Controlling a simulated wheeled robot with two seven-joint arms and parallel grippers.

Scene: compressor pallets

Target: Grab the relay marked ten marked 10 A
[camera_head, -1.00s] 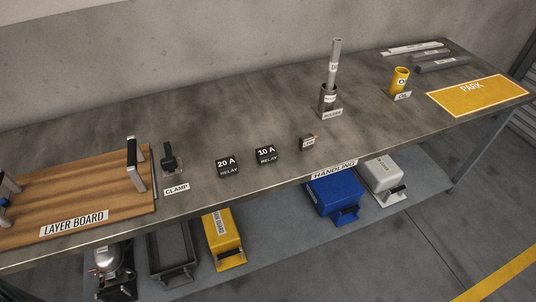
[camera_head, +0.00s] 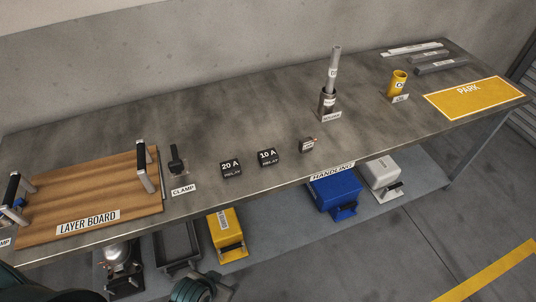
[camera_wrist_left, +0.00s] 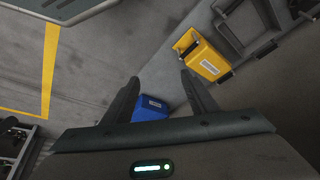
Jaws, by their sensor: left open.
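The relay marked 10 A (camera_head: 267,157) is a small black block with white lettering. It stands upright on the grey workbench, near its front edge. A similar black relay marked 20 A (camera_head: 231,169) stands just to its left, apart from it. My left arm shows at the bottom edge of the head view, below and in front of the bench. In the left wrist view my left gripper (camera_wrist_left: 161,78) is open, with nothing between its fingers, and points at the floor and lower shelf. Neither relay shows in that view. My right gripper is not in view.
The clamp (camera_head: 177,163) and layer board (camera_head: 125,175) are left of the relays. The bench behind the relays is clear. Yellow (camera_head: 227,230) and blue (camera_head: 335,192) bins sit below.

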